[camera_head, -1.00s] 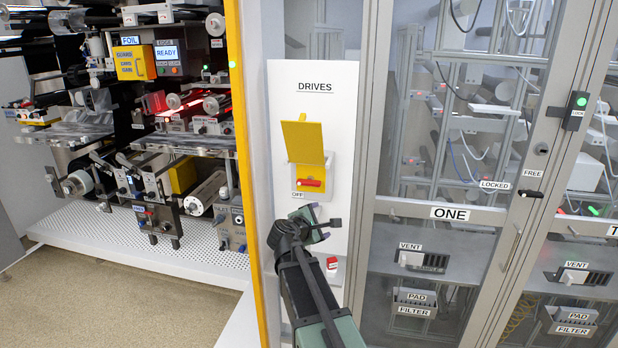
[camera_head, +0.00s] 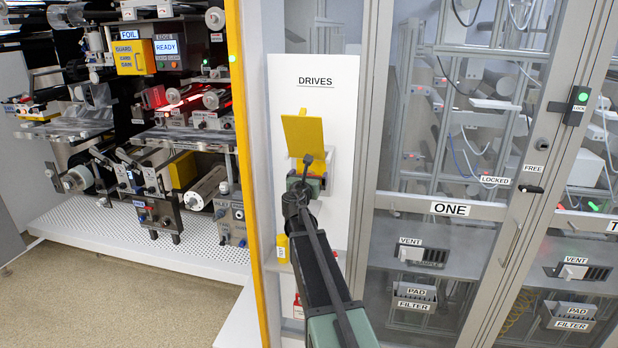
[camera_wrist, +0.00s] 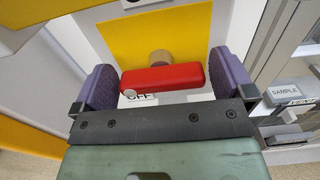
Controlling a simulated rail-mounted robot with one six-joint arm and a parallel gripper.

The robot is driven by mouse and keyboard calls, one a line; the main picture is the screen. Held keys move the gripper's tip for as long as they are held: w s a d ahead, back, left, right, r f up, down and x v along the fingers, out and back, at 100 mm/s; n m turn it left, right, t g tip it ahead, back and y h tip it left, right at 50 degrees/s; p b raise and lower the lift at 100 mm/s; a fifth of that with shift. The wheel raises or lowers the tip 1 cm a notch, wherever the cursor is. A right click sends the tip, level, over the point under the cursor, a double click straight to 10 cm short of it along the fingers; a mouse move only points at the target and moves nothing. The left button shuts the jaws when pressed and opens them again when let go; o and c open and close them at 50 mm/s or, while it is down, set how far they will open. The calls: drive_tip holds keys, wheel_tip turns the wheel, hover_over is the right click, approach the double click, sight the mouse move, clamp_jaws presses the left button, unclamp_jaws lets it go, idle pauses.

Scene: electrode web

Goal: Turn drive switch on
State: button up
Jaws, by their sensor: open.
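The drive switch has a red bar handle (camera_wrist: 165,78) lying level on a tan round hub, in front of a yellow plate. The OFF label (camera_wrist: 138,97) shows just below the handle, partly covered. My gripper (camera_wrist: 164,82) is open, with one purple finger pad on each side of the handle's ends; I cannot tell whether they touch it. In the head view my gripper (camera_head: 306,184) is at the switch on the white DRIVES panel (camera_head: 335,110) and hides the handle. The yellow cover (camera_head: 303,133) stands raised above it.
A yellow post (camera_head: 240,120) stands left of the panel, beside the foil machine (camera_head: 150,130). A small yellow object (camera_head: 282,248) is below the panel's left side.

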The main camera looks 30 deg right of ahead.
drive_tip(key=shift+w+d, duration=0.25)
drive_tip(key=c, duration=0.7)
drive_tip(key=shift+c, duration=0.2)
drive_tip(key=shift+s+m, duration=0.1)
drive_tip(key=shift+m, duration=0.3)
drive_tip(key=m, duration=0.8)
drive_tip(key=shift+s+d+f, duration=0.1)
drive_tip(key=m, duration=0.4)
drive_tip(key=shift+f+m, duration=0.1)
drive_tip(key=shift+m, duration=0.2)
drive_tip(key=m, duration=0.4)
drive_tip(key=shift+s+f+m+b, duration=0.1)
drive_tip(key=shift+m+b, duration=0.2)
